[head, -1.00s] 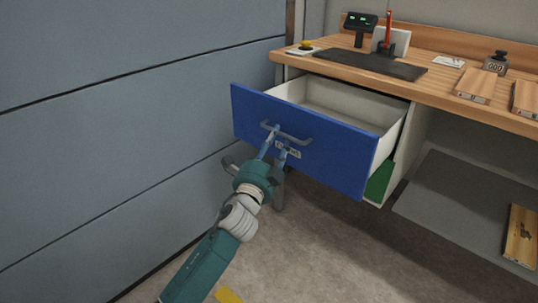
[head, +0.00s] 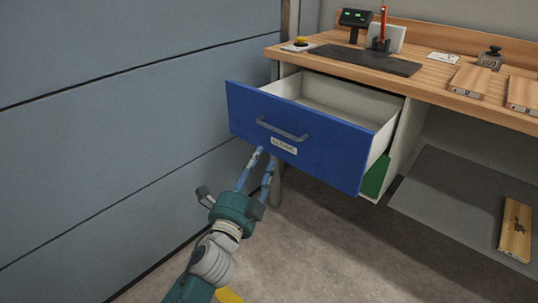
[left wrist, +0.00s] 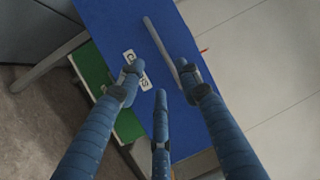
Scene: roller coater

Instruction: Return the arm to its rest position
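My left arm comes in from the bottom of the head view. Its left gripper (head: 266,156) is open and empty, just in front of and below the handle of the drawer. The blue drawer (head: 310,153) is pulled out from the workbench, and its inside looks empty where it shows. Its grey bar handle (head: 282,130) is clear of the fingers, with a white label below it. In the left wrist view the spread fingers (left wrist: 155,80) point at the blue drawer front, with the handle (left wrist: 165,55) beyond them. My right gripper is not in view.
A grey-blue wall (head: 120,130) stands close on the left. The wooden worktop (head: 440,72) holds a dark mat (head: 365,59), a display, a weight and wooden blocks. A wooden block (head: 515,230) lies on the grey lower shelf (head: 450,205). Open floor lies below the drawer.

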